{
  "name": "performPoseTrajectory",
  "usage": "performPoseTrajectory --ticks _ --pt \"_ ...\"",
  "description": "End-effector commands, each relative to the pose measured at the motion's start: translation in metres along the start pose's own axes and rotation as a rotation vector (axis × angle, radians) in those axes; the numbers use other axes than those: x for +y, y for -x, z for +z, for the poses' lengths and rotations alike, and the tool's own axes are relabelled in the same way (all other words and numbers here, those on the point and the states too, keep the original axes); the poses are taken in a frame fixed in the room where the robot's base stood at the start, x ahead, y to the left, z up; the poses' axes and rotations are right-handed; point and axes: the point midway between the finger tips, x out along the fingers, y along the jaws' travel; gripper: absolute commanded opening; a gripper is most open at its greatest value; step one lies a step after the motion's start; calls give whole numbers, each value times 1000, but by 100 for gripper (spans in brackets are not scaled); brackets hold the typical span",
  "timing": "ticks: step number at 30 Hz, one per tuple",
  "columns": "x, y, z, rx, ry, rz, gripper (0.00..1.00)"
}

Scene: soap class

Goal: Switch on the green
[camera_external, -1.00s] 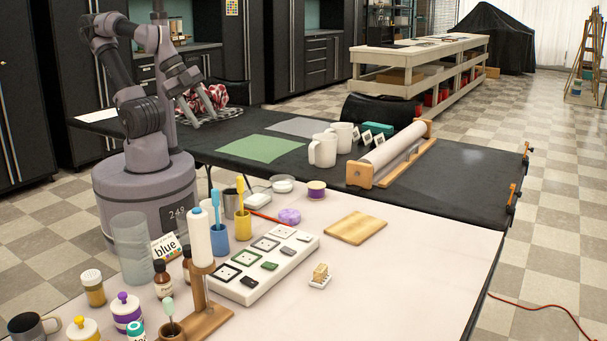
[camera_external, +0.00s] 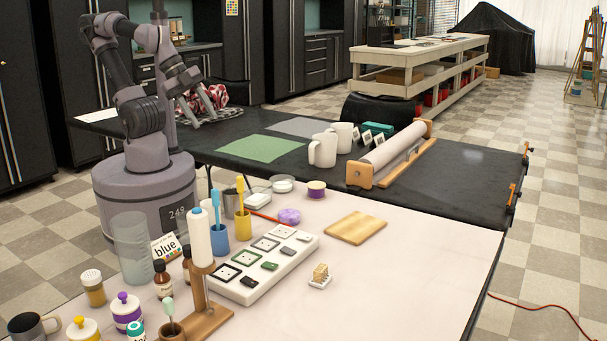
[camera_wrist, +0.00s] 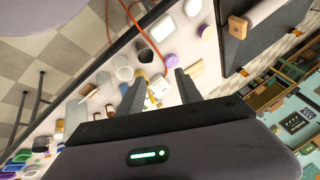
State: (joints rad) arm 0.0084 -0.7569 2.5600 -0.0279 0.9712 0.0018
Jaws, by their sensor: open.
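A long white switch block (camera_external: 221,291) lies on the pale table in the external view. It carries a row of framed square panels and a row of small switches beside them. Whether the switch is on or off is too small to tell. My gripper (camera_external: 207,103) is open and empty, high above the dark table's far left, well away from the block. Its two spread fingers also show in the wrist view (camera_wrist: 158,90), where the switch is not clear.
A white bottle on a wooden stand (camera_external: 200,240), a blue cup (camera_external: 219,240) and a yellow cup (camera_external: 243,227) with brushes crowd the block's left side. A wooden board (camera_external: 356,228) and a small dish with a yellowish block (camera_external: 320,278) lie right. The front right is clear.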

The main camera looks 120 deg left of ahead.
Motion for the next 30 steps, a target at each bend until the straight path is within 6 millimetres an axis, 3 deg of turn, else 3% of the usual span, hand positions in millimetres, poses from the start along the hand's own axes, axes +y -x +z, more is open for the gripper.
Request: performPoseTrajectory --ticks 1,5,6,8,10,15,18,21,24,30 --pt "0 0 0 0 0 0 34" --pt "-7 5 -28 -8 20 17 8" --pt "-11 6 -48 -11 37 28 1" --pt "-16 5 -86 -21 70 50 0" --pt "-18 -4 -137 -33 117 78 0" --pt "4 -62 -245 -70 234 137 0" --pt "33 -107 -288 -95 297 164 0" --pt "63 -150 -313 -117 347 183 0" --pt "87 -181 -323 -133 383 195 0" --pt "104 -205 -326 -143 408 201 0"
